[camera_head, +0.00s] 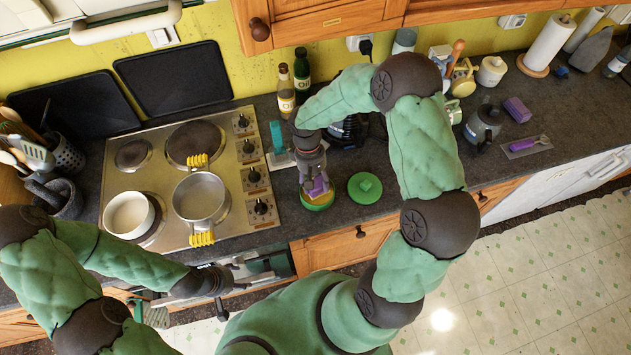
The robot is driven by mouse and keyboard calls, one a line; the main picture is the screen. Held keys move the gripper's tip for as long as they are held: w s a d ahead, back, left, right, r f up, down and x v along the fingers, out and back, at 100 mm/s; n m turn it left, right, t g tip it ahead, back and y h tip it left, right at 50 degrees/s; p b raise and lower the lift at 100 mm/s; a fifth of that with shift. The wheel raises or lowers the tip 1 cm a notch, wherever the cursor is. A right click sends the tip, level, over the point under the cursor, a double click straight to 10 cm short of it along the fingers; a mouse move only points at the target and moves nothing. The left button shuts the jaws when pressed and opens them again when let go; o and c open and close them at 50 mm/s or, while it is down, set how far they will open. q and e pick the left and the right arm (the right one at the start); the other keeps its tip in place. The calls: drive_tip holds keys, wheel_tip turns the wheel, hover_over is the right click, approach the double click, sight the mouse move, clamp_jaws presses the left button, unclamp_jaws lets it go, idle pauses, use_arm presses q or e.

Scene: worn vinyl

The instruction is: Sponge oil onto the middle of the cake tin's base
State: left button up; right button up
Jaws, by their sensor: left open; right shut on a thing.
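A round grey metal tin (201,197) with yellow grips on two sides stands on the hob; it looks like the cake tin, and its base shows bare. My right gripper (316,180) points down and is shut on a purple sponge (319,189). The sponge is in or just above a round green tub (320,206) on the counter; the gripper hides part of it, and I cannot tell whether the sponge touches the tub's inside. A green lid (365,187) lies to the right of the tub. My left gripper (224,290) is open and empty in front of the counter edge.
A white pan (131,214) stands left of the tin on the hob (235,174). Bottles (301,70) stand behind the tub. A second purple sponge (517,109), a grey jug (484,122) and a purple-handled tool (527,144) are at the right.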

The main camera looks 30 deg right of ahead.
sight(316, 183)
drive_tip(key=shift+s, duration=0.1)
idle(0.5)
drive_tip(key=shift+r+p, duration=2.4)
drive_tip(key=shift+r, duration=1.1)
use_arm(q)
wheel_tip(316, 183, up, 5)
drive_tip(key=shift+f, duration=0.2)
